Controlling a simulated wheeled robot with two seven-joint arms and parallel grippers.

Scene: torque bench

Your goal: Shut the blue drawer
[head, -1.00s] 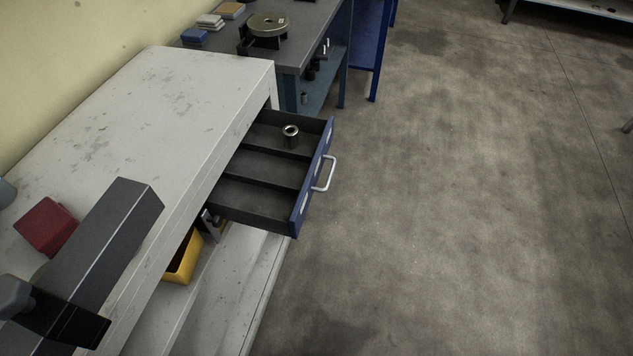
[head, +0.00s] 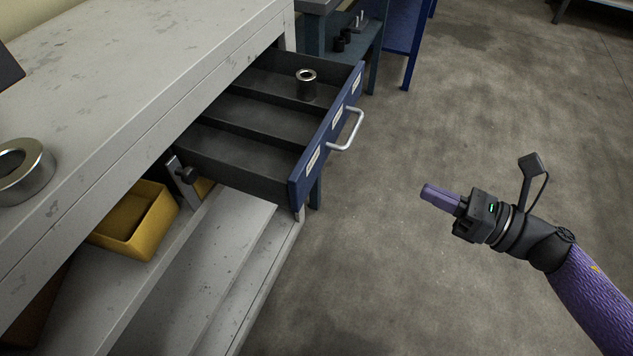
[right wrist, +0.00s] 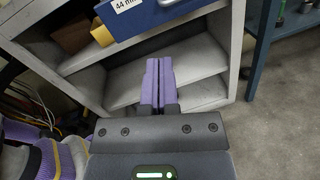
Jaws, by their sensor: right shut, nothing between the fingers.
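The blue drawer (head: 318,155) stands pulled out from under the white bench top, its blue front with white labels facing right. Its metal handle (head: 348,130) sticks out from the front. A metal ring-shaped part (head: 306,83) stands in the far compartment; the other compartments look empty. My right gripper (head: 428,192) is shut and empty, over the floor to the right of the drawer front and apart from it. In the right wrist view, its purple fingers (right wrist: 158,82) are together, and part of the blue drawer front (right wrist: 150,14) shows at the top. My left gripper is out of view.
The white bench top (head: 150,70) lies at left, with a metal ring (head: 22,168) near its edge. A yellow bin (head: 137,222) stands on the shelf below. The floor (head: 400,270) right of the drawer is clear around my arm.

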